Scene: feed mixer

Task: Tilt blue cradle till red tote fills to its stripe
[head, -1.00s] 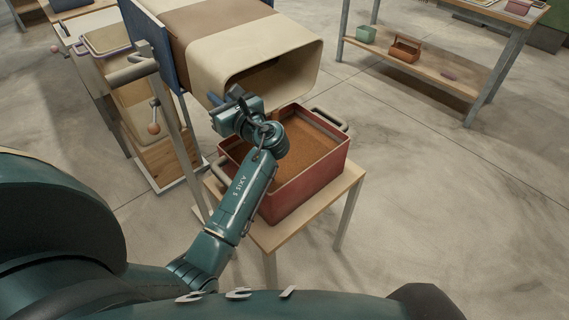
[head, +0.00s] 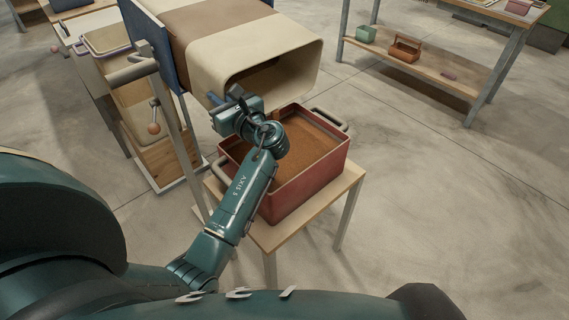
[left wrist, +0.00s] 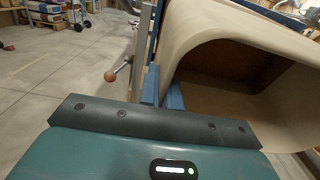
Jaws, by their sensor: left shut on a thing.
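The blue cradle (head: 143,45) carries a cream and brown tub (head: 240,55), tilted with its open mouth toward the red tote (head: 312,189). The tote stands upright below the mouth on a small wooden stand. Brown feed (head: 312,145) lies in the tote, its surface below the rim. I cannot make out a stripe. My left gripper (head: 228,100) is shut at the lower left edge of the tub's mouth. The left wrist view shows its blue fingers (left wrist: 163,90) against the tub rim (left wrist: 182,48); what exactly they hold is partly hidden. My right gripper is out of view.
The stand (head: 262,236) sits close under the tub. A grey post and a lever with a round brown knob (head: 153,128) are left of my gripper. A workbench (head: 425,75) with small bins stands at the back right. The floor at right is clear.

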